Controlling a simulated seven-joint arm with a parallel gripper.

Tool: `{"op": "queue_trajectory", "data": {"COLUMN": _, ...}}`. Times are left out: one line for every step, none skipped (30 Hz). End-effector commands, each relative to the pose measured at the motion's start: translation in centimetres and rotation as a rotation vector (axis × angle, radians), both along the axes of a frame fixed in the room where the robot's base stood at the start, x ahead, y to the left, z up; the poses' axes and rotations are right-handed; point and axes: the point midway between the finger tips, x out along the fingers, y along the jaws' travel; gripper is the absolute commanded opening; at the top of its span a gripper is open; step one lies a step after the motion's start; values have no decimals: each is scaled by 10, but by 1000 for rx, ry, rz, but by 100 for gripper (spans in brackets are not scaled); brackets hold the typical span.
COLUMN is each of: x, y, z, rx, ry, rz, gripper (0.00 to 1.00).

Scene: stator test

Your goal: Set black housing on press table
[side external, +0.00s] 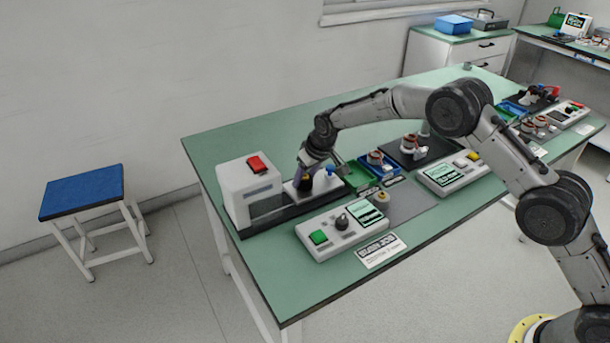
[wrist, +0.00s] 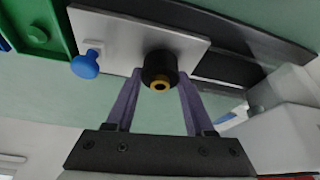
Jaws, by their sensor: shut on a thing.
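The black housing (wrist: 158,65), a short black cylinder with a brass-coloured centre, is between the two purple fingers in the wrist view. My gripper (wrist: 160,75) is shut on it. The press table is a pale plate (wrist: 115,33) with a blue knob (wrist: 86,65) at one corner. The housing is over the plate, at or very near its surface; I cannot tell whether they touch. In the side view my gripper (side external: 307,181) points down over the plate (side external: 329,188), beside the press's white body (side external: 250,192), and largely hides the housing.
The press has a red switch (side external: 257,164) on top. A green tray (side external: 358,174) and a blue tray (side external: 378,165) stand to its right. A control box (side external: 343,229) with a green button is in front. The green tabletop (side external: 268,267) is clear at the front left.

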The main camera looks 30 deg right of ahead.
Motion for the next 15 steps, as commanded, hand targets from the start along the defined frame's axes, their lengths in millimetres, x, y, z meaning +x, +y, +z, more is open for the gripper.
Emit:
{"op": "queue_trajectory", "data": {"x": 0, "y": 0, "z": 1, "rx": 0, "ry": -2, "rz": 0, "gripper": 0}}
{"op": "queue_trajectory", "data": {"x": 0, "y": 0, "z": 1, "rx": 0, "ry": -2, "rz": 0, "gripper": 0}}
{"op": "queue_trajectory", "data": {"x": 0, "y": 0, "z": 1, "rx": 0, "ry": -2, "rz": 0, "gripper": 0}}
{"op": "queue_trajectory", "data": {"x": 0, "y": 0, "z": 1, "rx": 0, "ry": -2, "rz": 0, "gripper": 0}}
{"op": "queue_trajectory", "data": {"x": 0, "y": 0, "z": 1, "rx": 0, "ry": -2, "rz": 0, "gripper": 0}}
{"op": "queue_trajectory", "data": {"x": 0, "y": 0, "z": 1, "rx": 0, "ry": -2, "rz": 0, "gripper": 61}}
{"op": "queue_trajectory", "data": {"x": 0, "y": 0, "z": 1, "rx": 0, "ry": -2, "rz": 0, "gripper": 66}}
{"op": "queue_trajectory", "data": {"x": 0, "y": 0, "z": 1, "rx": 0, "ry": -2, "rz": 0, "gripper": 72}}
{"op": "queue_trajectory", "data": {"x": 0, "y": 0, "z": 0, "rx": 0, "ry": -2, "rz": 0, "gripper": 79}}
{"op": "queue_trajectory", "data": {"x": 0, "y": 0, "z": 0, "rx": 0, "ry": -1, "rz": 0, "gripper": 84}}
{"op": "queue_trajectory", "data": {"x": 0, "y": 0, "z": 0, "rx": 0, "ry": -1, "rz": 0, "gripper": 89}}
{"op": "queue_trajectory", "data": {"x": 0, "y": 0, "z": 0, "rx": 0, "ry": -1, "rz": 0, "gripper": 89}}
{"op": "queue_trajectory", "data": {"x": 0, "y": 0, "z": 0, "rx": 0, "ry": -1, "rz": 0, "gripper": 89}}
{"op": "queue_trajectory", "data": {"x": 0, "y": 0, "z": 0, "rx": 0, "ry": -1, "rz": 0, "gripper": 89}}
{"op": "queue_trajectory", "data": {"x": 0, "y": 0, "z": 0, "rx": 0, "ry": -1, "rz": 0, "gripper": 89}}
